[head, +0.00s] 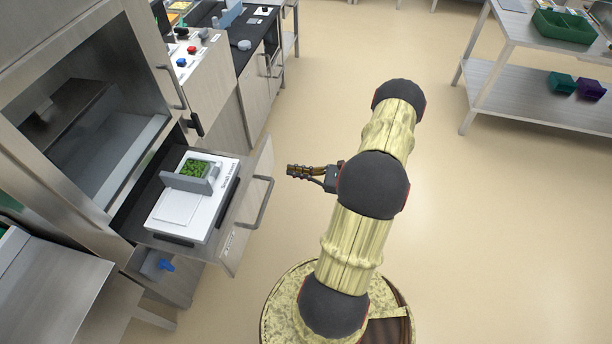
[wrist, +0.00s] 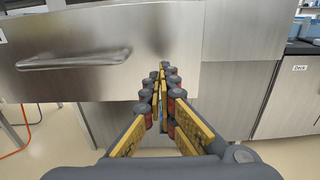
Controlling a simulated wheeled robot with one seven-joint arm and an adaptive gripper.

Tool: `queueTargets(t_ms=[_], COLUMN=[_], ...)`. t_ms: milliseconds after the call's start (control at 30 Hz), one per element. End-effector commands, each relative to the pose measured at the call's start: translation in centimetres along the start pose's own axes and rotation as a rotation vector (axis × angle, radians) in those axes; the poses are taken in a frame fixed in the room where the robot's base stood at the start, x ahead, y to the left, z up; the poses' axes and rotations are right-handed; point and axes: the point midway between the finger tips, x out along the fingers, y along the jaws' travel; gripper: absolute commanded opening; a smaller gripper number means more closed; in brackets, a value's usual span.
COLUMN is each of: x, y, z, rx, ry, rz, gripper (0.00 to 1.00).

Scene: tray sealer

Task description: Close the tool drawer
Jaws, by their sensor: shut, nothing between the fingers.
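A steel drawer (head: 240,232) is pulled out of the machine at the left of the head view, with a bar handle on its front. Its label is too small to read, so I cannot tell whether it is the tool drawer. In the wrist view a steel front (wrist: 110,82) with a bar handle (wrist: 72,60) fills the upper left. My gripper (head: 291,171) is shut and empty, pointing at the far end of the drawer front. In the wrist view its fingertips (wrist: 163,76) overlap the front's right part, right of the handle; contact cannot be told.
A white plate (head: 178,207) with a tray of green pieces (head: 194,168) sits in the drawer. A blue item (head: 166,265) shows below it. A control panel with buttons (head: 192,50) stands behind. A shelf table (head: 540,92) is at right. The floor between is clear.

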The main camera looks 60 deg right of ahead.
Motion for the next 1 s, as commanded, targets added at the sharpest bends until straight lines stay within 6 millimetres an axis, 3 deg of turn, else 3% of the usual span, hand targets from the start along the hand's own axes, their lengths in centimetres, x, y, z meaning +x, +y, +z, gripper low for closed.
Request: queueTargets(t_ms=[200,400,1000], x=[4.0,6.1,7.0], y=[0.1,0.1,0.1], z=[-0.2,-0.2,0.0], rx=[-0.001,0.001,0.001], ry=[0.001,0.001,0.001], rz=[0.004,0.003,0.002], gripper=[0.00,0.00,0.00])
